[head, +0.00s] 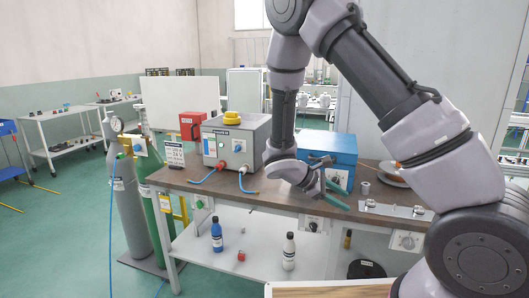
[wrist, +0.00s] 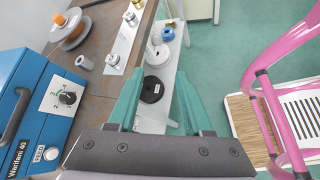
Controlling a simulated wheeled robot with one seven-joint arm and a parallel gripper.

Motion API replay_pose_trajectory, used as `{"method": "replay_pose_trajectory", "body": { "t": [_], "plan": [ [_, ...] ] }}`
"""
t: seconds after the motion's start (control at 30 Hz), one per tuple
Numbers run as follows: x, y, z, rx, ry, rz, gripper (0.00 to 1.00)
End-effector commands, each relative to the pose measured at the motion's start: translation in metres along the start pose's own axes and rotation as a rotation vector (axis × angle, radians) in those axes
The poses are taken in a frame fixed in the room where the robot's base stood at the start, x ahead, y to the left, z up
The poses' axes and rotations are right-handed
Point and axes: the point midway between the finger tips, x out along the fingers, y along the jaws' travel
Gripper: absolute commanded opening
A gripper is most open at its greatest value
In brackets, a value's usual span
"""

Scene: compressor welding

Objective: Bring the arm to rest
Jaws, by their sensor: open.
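My arm reaches over the workbench (head: 245,196) from the right side of the head view, bent at the elbow with its forearm hanging down. My gripper (head: 342,196) is at the front edge of the bench, in front of the blue box. In the wrist view my gripper (wrist: 157,82) shows two teal fingers spread apart with nothing held between them. Through the gap I see the lower shelf and a black disc (wrist: 151,90) on it, below the bench top.
The blue Warifani 40 box (wrist: 30,110) is left of the fingers in the wrist view. A metal plate with fittings (head: 398,211) lies right of my gripper. A grey welding unit (head: 235,140) stands left on the bench. A pink chair frame (wrist: 262,85) is at right.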

Motion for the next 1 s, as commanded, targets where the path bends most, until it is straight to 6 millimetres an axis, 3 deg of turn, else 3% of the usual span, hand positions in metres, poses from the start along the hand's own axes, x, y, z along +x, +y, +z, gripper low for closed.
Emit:
{"method": "replay_pose_trajectory", "body": {
  "t": [0.03,0.5,1.0],
  "plan": [
    [-0.006,0.004,0.016,0.079,0.039,-0.061,0.50],
    [-0.069,0.012,0.141,0.778,0.387,-0.561,0.50],
    [-0.149,0.005,0.267,1.466,0.827,-0.890,0.50]
  ]
}}
